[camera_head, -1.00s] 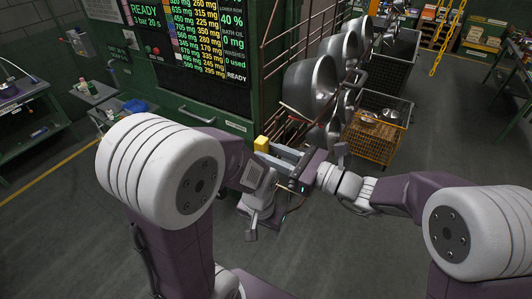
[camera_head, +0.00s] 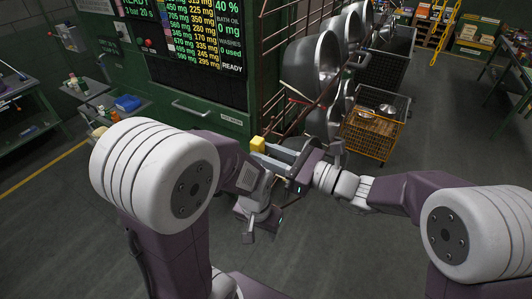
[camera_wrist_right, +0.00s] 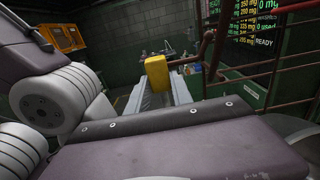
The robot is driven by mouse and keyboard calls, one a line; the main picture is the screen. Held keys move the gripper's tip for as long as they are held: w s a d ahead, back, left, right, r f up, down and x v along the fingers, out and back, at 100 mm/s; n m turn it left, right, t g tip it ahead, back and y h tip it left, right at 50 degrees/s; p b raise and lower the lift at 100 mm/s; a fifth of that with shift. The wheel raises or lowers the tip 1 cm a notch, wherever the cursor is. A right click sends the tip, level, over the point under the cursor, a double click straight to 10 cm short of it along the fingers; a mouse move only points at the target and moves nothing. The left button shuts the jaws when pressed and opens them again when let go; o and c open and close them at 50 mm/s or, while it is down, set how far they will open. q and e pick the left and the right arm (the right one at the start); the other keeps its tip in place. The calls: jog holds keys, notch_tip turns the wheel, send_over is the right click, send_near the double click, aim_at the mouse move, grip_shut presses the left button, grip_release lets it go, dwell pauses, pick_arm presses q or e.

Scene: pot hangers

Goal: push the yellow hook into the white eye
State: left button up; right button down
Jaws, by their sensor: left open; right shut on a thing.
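My right gripper (camera_head: 271,152) is shut on a yellow block-shaped piece, which I take for the yellow hook (camera_head: 257,144); no hook shape shows. The right wrist view also shows this yellow piece (camera_wrist_right: 157,72) upright at the far end of the grey fingers (camera_wrist_right: 158,100). My left gripper (camera_head: 264,222) is open, lower in the head view, below the right one and apart from the yellow piece. I cannot make out the white eye in either view.
A green machine (camera_head: 190,85) with a lit panel stands behind the grippers. A reddish pipe rack (camera_head: 290,85) and large metal pots (camera_head: 312,65) are right of it. A wire basket (camera_head: 372,132) stands farther right. Grey floor (camera_head: 330,240) is open in front.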

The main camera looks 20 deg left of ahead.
jog(key=shift+d, duration=0.15)
dwell(0.5)
jog(key=shift+b, duration=0.7)
dwell(0.7)
jog(key=shift+f+b, duration=2.35)
jog(key=shift+b, duration=0.1)
jog(key=c, duration=1.1)
grip_release()
jog(key=shift+o, duration=0.2)
